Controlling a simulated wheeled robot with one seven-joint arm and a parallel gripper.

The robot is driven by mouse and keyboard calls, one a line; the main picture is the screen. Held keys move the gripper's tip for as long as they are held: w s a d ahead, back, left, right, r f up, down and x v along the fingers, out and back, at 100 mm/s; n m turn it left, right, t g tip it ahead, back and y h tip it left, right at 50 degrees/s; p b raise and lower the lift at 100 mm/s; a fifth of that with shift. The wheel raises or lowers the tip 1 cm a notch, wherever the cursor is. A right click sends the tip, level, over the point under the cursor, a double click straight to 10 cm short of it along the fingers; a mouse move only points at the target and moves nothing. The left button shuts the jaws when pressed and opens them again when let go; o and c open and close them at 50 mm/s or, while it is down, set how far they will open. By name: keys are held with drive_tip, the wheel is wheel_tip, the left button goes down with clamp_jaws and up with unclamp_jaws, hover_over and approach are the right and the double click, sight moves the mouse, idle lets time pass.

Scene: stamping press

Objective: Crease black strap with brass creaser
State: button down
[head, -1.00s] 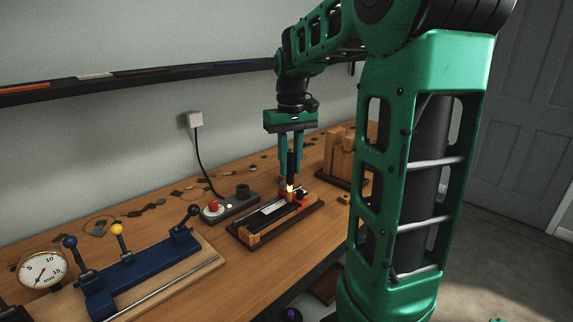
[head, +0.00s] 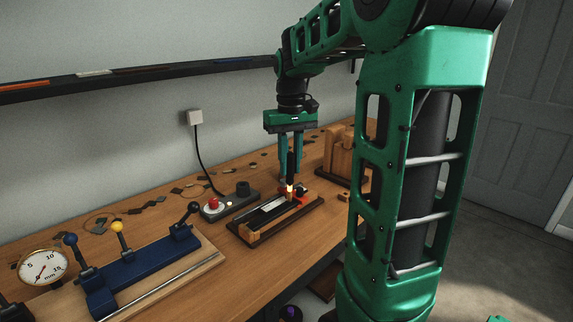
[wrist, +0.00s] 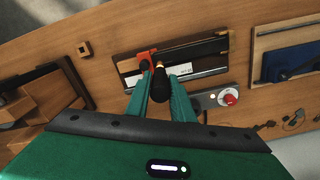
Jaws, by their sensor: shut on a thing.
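My gripper (head: 291,168) is shut on the creaser, a tool with a black handle (head: 291,163) and a glinting brass end (head: 290,189). In the wrist view, the creaser's black handle (wrist: 161,88) stands between my two green fingers (wrist: 160,95). The creaser is upright, over the right end of a strap fixture (head: 246,236) in the head view. A black strap (wrist: 195,50) appears to lie lengthwise in the fixture beside a white label strip. A red part (wrist: 145,60) is at the fixture's end, close to the tool. Whether the brass end touches the strap is hidden.
A grey control box with a red button (head: 213,203) stands behind the fixture. A blue lever press (head: 140,268) and a round dial gauge (head: 42,267) are at the left. A wooden block rack (head: 345,155) stands at the right. Bare bench lies in front of the fixture.

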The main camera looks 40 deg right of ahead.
drive_tip(key=shift+a, duration=0.1)
drive_tip(key=shift+s+a, duration=0.1)
drive_tip(key=shift+a, duration=1.25)
drive_tip(key=shift+s+a, duration=0.1)
drive_tip(key=shift+a, duration=1.3)
drive_tip(key=shift+a+f, duration=0.1)
drive_tip(key=shift+s+a, duration=0.15)
drive_tip(key=shift+a, duration=1.3)
drive_tip(key=shift+s+a, duration=0.1)
drive_tip(key=shift+a, duration=1.3)
